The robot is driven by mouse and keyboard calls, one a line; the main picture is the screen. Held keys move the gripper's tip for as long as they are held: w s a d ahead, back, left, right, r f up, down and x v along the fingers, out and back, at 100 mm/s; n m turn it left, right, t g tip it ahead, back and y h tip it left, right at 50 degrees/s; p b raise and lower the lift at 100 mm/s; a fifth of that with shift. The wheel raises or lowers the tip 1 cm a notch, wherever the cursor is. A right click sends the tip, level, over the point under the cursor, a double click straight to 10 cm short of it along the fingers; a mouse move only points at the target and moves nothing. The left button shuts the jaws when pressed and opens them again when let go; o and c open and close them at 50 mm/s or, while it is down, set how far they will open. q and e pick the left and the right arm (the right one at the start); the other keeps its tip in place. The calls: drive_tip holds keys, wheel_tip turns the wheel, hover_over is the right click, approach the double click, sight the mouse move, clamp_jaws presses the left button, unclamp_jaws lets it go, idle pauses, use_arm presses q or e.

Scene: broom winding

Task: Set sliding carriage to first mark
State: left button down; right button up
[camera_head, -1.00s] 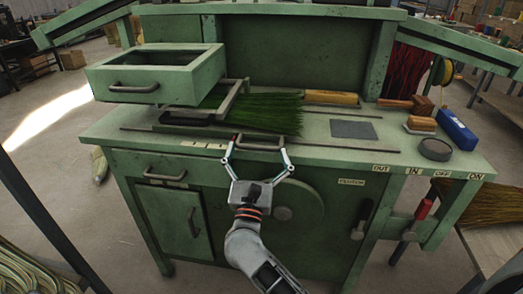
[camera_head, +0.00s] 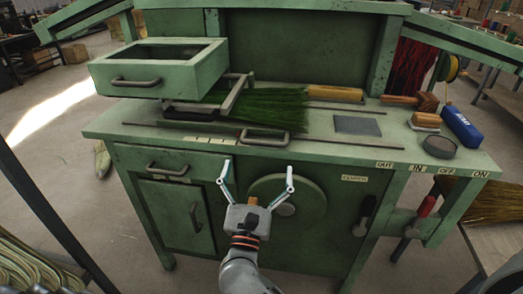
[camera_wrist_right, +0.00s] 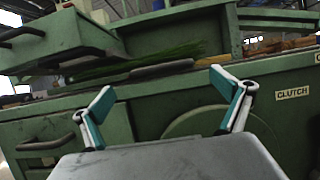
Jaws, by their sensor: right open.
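The green workbench carries a sliding carriage with a dark grey handle (camera_head: 264,138) at its front edge and a metal bracket (camera_head: 235,95) around green bristles (camera_head: 262,108). Small pale mark labels (camera_head: 210,140) lie on the bench top's front edge, left of the handle. My right gripper (camera_head: 256,167) is open and empty, below and in front of the handle and apart from it. In the right wrist view, its two fingers (camera_wrist_right: 163,88) stand wide apart, with the handle (camera_wrist_right: 162,70) beyond them. My left gripper is not in view.
A green drawer box (camera_head: 158,73) stands above the bench at left. A round disc (camera_head: 288,203) and a clutch lever (camera_head: 365,215) are on the bench front. A blue box (camera_head: 460,127), a brush (camera_head: 425,121) and a round tin (camera_head: 439,147) sit at right.

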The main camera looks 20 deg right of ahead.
drive_tip(key=v, duration=0.5)
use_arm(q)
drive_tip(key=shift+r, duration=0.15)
use_arm(e)
drive_tip(key=s+a+f+n+t+y+p, duration=0.1)
drive_tip(key=s+a+f+n+y+p, duration=0.2)
drive_tip(key=n+y, duration=0.75)
drive_tip(key=s+a+f+n+y+p, duration=0.2)
drive_tip(key=s+a+n+y, duration=0.15)
drive_tip(key=n, duration=1.45)
use_arm(q)
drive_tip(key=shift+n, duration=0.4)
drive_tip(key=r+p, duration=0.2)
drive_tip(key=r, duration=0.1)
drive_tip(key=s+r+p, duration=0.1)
drive_tip(key=p, duration=0.1)
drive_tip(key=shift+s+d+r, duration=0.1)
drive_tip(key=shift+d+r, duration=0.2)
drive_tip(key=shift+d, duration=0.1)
use_arm(e)
drive_tip(key=s+d+f+n+g, duration=0.4)
drive_tip(key=s+f+n+g, duration=0.1)
drive_tip(key=s+f+n, duration=0.4)
drive_tip(key=s+d+f+n+g, duration=0.4)
drive_tip(key=s+f+n+g, duration=0.1)
drive_tip(key=s+f+n, duration=0.3)
drive_tip(key=shift+s+d+f+n, duration=0.35)
drive_tip(key=shift+s+f+n, duration=0.05)
drive_tip(key=shift+f+n, duration=0.2)
